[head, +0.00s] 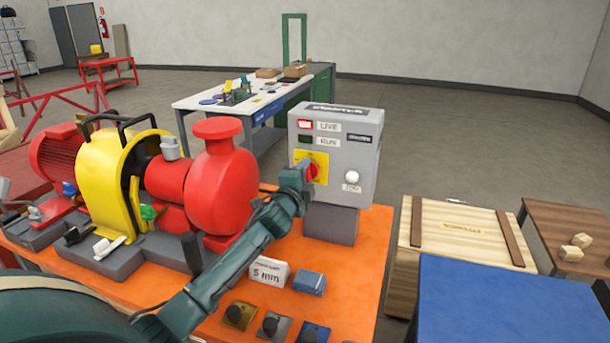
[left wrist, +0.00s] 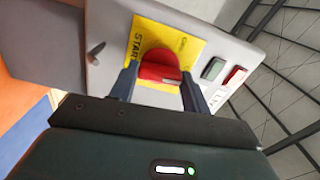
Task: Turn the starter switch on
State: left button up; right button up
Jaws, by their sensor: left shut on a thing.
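The grey starter box (head: 357,150) stands on a post at the back right of the orange skid. Its red rotary switch knob (head: 313,172) sits on a yellow plate (head: 322,160). In the left wrist view the red knob (left wrist: 160,68) lies between the two fingers of my left gripper (left wrist: 158,85), which is shut on it. The yellow plate (left wrist: 185,42) shows behind it with lettering partly covered. In the head view my left gripper (head: 308,172) covers part of the knob. The LIVE lamp (head: 304,124) glows red; the RUN lamp (head: 304,139) looks dark green. My right gripper is not in view.
The red pump (head: 222,185) and yellow coupling guard (head: 100,175) stand left of my arm. A 5 mm sign (head: 269,271) and blue block (head: 309,283) lie below it. A wooden crate (head: 465,232) stands to the right.

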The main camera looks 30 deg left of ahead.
pick_arm(q)
jog(key=shift+m, duration=0.7)
jog(key=o, duration=1)
jog(key=b+v, duration=0.2)
jog(key=v, duration=1.1)
jog(key=shift+s+f, duration=0.1)
